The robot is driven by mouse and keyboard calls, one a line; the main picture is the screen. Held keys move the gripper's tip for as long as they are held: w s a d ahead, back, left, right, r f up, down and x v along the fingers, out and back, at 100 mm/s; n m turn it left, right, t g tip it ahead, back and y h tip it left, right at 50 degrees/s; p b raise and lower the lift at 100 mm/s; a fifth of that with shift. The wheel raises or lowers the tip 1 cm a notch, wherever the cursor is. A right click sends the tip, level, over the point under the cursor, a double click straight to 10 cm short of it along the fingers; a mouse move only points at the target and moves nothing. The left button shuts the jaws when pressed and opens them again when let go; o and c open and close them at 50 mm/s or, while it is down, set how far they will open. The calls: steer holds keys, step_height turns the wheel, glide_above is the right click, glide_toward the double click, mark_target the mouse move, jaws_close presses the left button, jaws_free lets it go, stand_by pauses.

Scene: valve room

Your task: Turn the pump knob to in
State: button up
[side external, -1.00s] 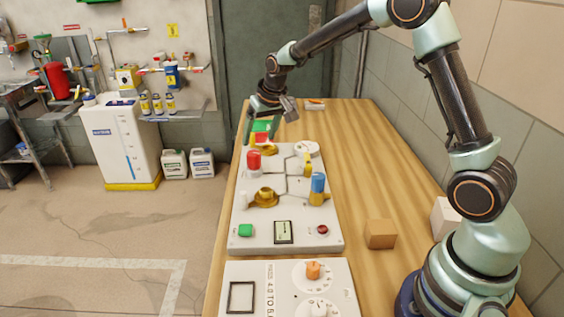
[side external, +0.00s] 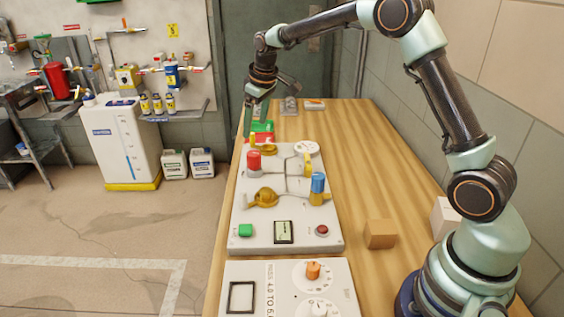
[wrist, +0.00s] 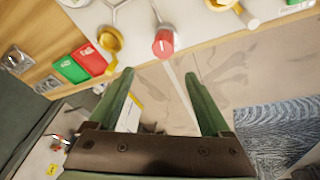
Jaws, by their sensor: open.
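The valve board (side external: 285,230) lies on the wooden bench. It carries a red knob (side external: 254,161), a blue knob (side external: 318,183), yellow valve handles (side external: 264,197) and a white round dial (side external: 307,148). The nearer panel (side external: 270,270) has an orange knob (side external: 313,271) and a white knob (side external: 318,308). Their markings are too small to read, so I cannot tell which is the pump knob. My gripper (side external: 257,117) is open and empty above the far left end of the bench. In the wrist view my gripper (wrist: 158,78) has its fingers apart, with the red knob (wrist: 163,43) beyond them.
Green and red cards (side external: 262,126) lie beyond the board. A small wooden block (side external: 380,234) and a white block (side external: 446,217) sit right of it, near my arm's base. A green button (side external: 245,230), a small display (side external: 283,232) and a red button (side external: 322,230) line the board's front.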

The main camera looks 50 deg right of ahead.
mark_target(254, 153)
steer(key=f+n+g, duration=0.1)
steer(key=f+n, duration=0.3)
steer(key=n, duration=0.1)
steer(key=w+f+n+g, duration=0.1)
steer(key=f+n, duration=0.3)
steer(key=n, duration=0.1)
steer(key=w+f+n+g, duration=0.1)
steer(key=f+n, duration=0.2)
steer(key=n, duration=0.2)
steer(key=shift+d+f+n, duration=0.15)
steer(key=shift+f+n, duration=0.25)
steer(key=shift+s, duration=0.1)
jaws_close()
